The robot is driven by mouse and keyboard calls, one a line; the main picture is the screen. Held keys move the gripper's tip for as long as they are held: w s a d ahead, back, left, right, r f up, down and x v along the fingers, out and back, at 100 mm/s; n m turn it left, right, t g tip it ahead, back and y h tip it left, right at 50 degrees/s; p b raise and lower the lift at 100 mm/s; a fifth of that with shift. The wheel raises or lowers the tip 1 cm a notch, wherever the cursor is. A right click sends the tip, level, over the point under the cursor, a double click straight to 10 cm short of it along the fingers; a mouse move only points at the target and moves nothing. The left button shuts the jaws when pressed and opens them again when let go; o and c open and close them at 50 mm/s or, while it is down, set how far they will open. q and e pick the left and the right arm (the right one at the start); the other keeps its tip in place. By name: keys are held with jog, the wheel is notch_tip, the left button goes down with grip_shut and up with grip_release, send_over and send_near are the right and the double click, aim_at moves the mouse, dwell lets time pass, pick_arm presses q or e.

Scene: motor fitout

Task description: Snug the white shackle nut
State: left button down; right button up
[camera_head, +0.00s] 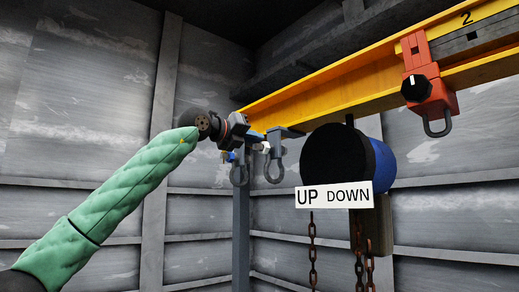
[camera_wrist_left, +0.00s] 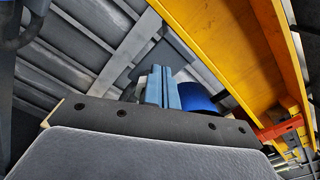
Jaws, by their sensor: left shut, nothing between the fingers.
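The white shackle nut (camera_head: 265,147) shows as a small pale piece at the upper part of a grey shackle (camera_head: 274,170) hanging below the yellow beam. A second grey shackle (camera_head: 238,174) hangs to its left, with a small blue piece (camera_head: 229,156) at its top. My left gripper (camera_head: 255,136) is just left of and above the white nut; I cannot tell whether it touches it. My right gripper is out of view.
The yellow beam (camera_head: 325,82) runs to the upper right, carrying a red clamp (camera_head: 428,80) with a black knob. A blue and black hoist drum (camera_head: 345,160) hangs right of the shackles, with an UP/DOWN sign (camera_head: 334,195) and chains below. A grey post (camera_head: 241,230) stands below.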

pick_arm(q)
jog(key=b+v, duration=0.3)
jog(key=v, duration=0.3)
jog(key=shift+r, duration=0.2)
